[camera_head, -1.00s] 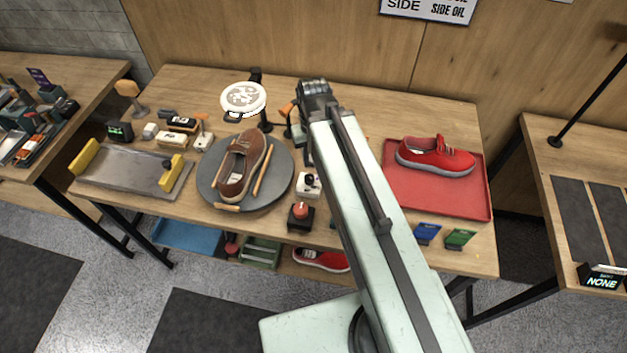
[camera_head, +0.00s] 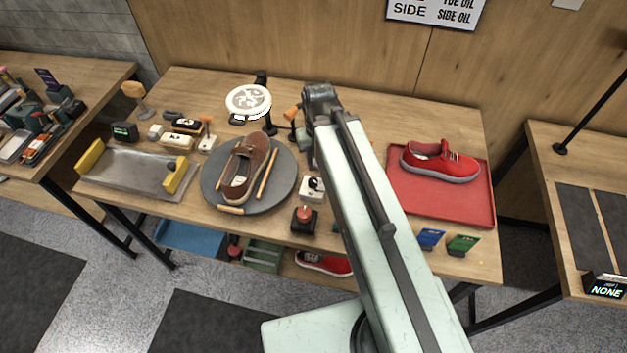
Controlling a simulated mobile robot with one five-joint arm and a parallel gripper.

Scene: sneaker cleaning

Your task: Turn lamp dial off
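A white box with a black knob (camera_head: 312,187), which looks like the lamp dial, sits on the table just right of the round grey turntable. The round lamp (camera_head: 248,101) stands at the back of the table; its head looks bright white. My pale green arm reaches up over the table's middle, with its dark joint (camera_head: 320,97) near the back. My gripper does not show; the arm seems to hide it. The arm passes close to the right of the knob box in the picture; whether anything touches it cannot be seen.
A brown shoe (camera_head: 246,166) lies on the turntable (camera_head: 283,190). A red push button (camera_head: 304,217) stands in front of the knob box. A red shoe (camera_head: 440,162) sits on a red tray (camera_head: 478,206) at right.

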